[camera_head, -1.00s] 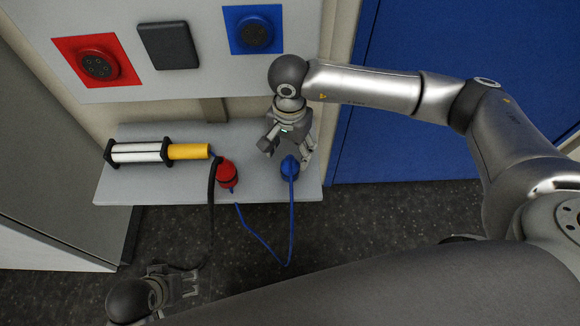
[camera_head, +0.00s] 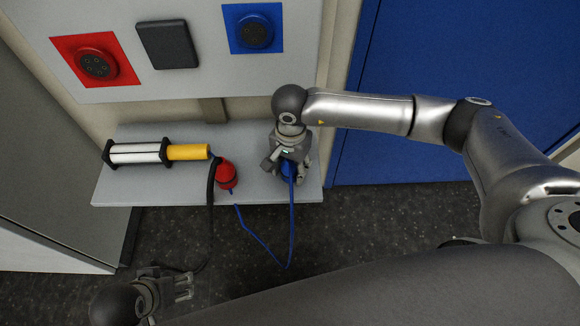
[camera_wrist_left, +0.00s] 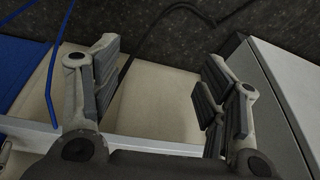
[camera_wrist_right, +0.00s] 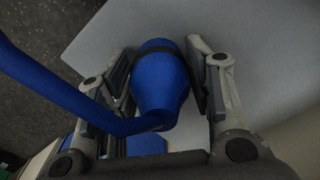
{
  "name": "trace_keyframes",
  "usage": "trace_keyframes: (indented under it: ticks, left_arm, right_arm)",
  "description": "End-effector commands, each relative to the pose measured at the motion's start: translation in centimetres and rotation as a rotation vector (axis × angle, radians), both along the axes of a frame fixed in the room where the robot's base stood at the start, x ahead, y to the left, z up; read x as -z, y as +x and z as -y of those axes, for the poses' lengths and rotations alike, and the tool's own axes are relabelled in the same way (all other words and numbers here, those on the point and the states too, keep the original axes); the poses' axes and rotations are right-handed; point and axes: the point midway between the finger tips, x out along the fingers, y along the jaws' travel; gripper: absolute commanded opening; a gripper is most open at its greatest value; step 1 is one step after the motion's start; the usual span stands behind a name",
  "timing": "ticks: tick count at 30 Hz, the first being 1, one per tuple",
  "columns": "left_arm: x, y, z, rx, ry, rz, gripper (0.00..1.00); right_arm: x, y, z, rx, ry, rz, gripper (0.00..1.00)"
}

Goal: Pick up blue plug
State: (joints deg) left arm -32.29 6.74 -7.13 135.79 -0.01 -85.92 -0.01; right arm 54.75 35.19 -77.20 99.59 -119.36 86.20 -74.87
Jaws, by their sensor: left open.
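The blue plug (camera_head: 288,170) stands near the right end of the grey shelf, mostly hidden under my right gripper (camera_head: 291,176). In the right wrist view, the blue plug (camera_wrist_right: 160,85) lies between the two fingers of my right gripper (camera_wrist_right: 158,52), one close on each side. I cannot tell whether both pads press on it. Its blue cable (camera_head: 291,225) hangs over the shelf's front edge. My left gripper (camera_head: 186,286) is low at the bottom left, away from the shelf. It is open and empty, as the left wrist view shows (camera_wrist_left: 160,65).
A red plug (camera_head: 226,175) with a cable stands left of the blue one. A white and yellow cylinder (camera_head: 150,152) lies on the shelf (camera_head: 150,190). Red (camera_head: 97,63) and blue (camera_head: 254,31) sockets and a dark box (camera_head: 168,45) are on the panel behind.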

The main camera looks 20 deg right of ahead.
Motion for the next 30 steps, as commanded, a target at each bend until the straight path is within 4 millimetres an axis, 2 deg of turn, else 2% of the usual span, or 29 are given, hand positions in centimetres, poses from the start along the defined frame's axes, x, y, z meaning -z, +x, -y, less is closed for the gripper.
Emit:
trace_keyframes:
  ticks: [1,8,16,20,23,26,30]
  left_arm:
    - [0.0,0.0,0.0,0.0,0.0,0.0,0.68]
    - [0.0,0.0,0.0,0.0,0.0,0.0,0.68]
    - [0.0,0.0,0.0,0.0,0.0,0.001,0.68]
    - [0.0,0.1,0.0,0.0,-0.001,0.003,0.68]
    - [0.4,0.2,0.0,0.0,0.0,-0.001,0.68]
    - [1.9,0.4,0.2,0.003,-0.001,-0.012,0.68]
    - [3.7,0.7,0.2,0.004,0.0,-0.023,0.68]
  right_arm:
    - [0.0,0.0,0.0,0.0,0.0,0.0,0.36]
    - [0.0,0.0,0.0,0.0,0.0,0.0,0.06]
    - [-0.2,0.0,0.0,0.0,0.0,0.001,0.05]
    - [-0.9,0.1,0.0,0.0,0.0,0.003,0.05]
    - [-2.0,0.2,0.0,0.0,0.001,0.004,0.05]
    - [-3.7,-0.1,0.2,0.0,0.0,0.004,0.05]
    - [-6.4,-2.1,1.4,0.0,-0.001,0.005,0.05]
